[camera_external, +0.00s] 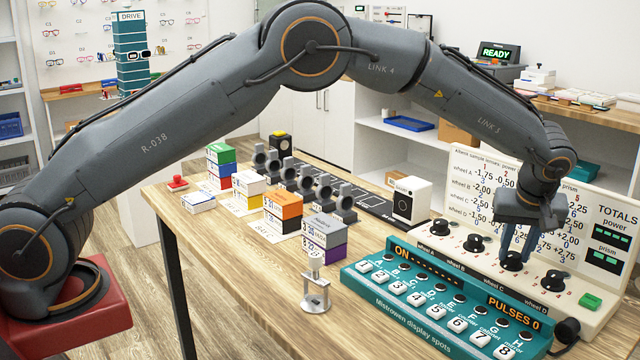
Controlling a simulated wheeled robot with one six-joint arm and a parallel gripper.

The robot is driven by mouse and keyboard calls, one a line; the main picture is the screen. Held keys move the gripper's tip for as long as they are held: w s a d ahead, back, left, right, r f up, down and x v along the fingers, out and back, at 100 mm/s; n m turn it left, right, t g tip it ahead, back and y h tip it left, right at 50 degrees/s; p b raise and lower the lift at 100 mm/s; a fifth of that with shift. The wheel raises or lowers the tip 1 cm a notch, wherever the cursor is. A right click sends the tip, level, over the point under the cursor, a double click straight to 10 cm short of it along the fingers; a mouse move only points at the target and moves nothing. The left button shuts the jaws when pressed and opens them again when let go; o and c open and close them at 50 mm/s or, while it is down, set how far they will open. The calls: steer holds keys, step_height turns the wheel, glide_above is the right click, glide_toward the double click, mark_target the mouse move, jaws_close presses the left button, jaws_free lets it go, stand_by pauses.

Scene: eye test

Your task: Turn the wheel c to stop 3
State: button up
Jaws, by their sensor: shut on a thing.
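The cream panel (480,265) at the right of the table carries a row of black wheels with small red stop numbers around them. Wheel c (513,262) is the third from the left. My gripper (516,251) points down from above and is shut on wheel c. Its fingers cover part of the wheel, so I cannot tell which stop it points to. Wheel a (440,227) and wheel b (474,243) are to its left, and wheel d (554,281) is to its right.
A printed board (486,185) and a TOTALS display (611,240) stand behind the wheels. A green button (590,301) is right of wheel d. A teal button box (440,310) lies in front. A small metal stand (316,292) and several coloured boxes (283,212) stand left.

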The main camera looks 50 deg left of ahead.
steer(key=shift+n+b, duration=0.35)
steer(key=shift+n, duration=0.15)
steer(key=o, duration=1.1)
steer(key=shift+c, duration=0.2)
steer(key=shift+d, duration=0.1)
steer(key=v, duration=0.7)
steer(key=shift+d+r+b, duration=0.15)
steer(key=shift+r+b, duration=0.2)
steer(key=shift+b, duration=0.1)
steer(key=shift+s, duration=0.1)
